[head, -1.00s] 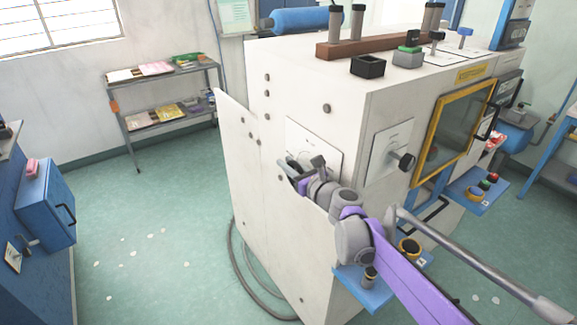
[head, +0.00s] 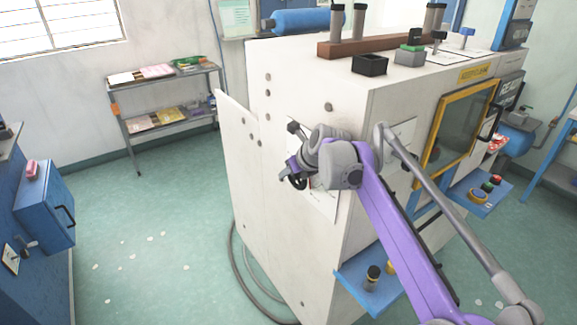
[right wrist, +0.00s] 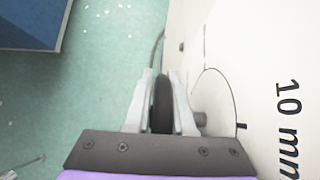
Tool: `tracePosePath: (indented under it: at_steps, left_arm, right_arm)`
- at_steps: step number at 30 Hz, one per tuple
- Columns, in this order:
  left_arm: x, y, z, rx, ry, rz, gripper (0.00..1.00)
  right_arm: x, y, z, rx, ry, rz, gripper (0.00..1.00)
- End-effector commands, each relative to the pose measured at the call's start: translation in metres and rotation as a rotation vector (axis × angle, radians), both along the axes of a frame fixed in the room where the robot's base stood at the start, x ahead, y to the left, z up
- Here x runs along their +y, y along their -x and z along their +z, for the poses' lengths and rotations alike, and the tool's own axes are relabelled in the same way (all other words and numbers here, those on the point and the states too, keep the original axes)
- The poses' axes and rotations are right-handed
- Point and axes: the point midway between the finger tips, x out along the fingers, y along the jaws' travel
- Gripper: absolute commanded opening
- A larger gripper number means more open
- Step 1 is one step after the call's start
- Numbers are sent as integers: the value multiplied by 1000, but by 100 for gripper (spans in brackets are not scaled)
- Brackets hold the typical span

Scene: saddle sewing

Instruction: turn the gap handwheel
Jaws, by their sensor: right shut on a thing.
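The gap handwheel (head: 298,183) is a dark, thin-rimmed wheel on the white side panel of the machine, partly hidden by my gripper and wrist in the head view. In the right wrist view the handwheel (right wrist: 163,102) shows edge-on as a black rim between the two pale fingers. My right gripper (right wrist: 161,82) is shut on this rim, with one finger on each side. In the head view my right gripper (head: 293,168) is at the wheel, close to the panel. A dial plate (right wrist: 285,100) with a circle and "10 mm" is beside the wheel. My left gripper is not in view.
The white machine (head: 290,90) fills the middle. A blue shelf with knobs (head: 358,277) juts out below my right arm. A cable (head: 240,265) lies on the floor beside the machine. The floor to the left is open, with a blue cabinet (head: 45,205) beyond.

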Motion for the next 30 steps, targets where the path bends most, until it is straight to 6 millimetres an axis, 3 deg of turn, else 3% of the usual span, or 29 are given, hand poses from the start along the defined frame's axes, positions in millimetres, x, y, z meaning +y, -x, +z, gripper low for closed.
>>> tracePosePath:
  at_steps: [7,23,24,28,30]
  left_arm:
    - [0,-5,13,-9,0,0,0]
    - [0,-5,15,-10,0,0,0]
    - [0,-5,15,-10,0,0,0]
    - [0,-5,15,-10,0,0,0]
    - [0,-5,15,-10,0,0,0]
  right_arm:
    - [-1,0,-1,67,49,-1,0]
    - [-1,0,-4,86,64,0,0]
    - [-1,0,-4,86,64,0,25]
    - [-1,0,-4,86,64,0,49]
    - [-1,1,-4,86,63,1,52]
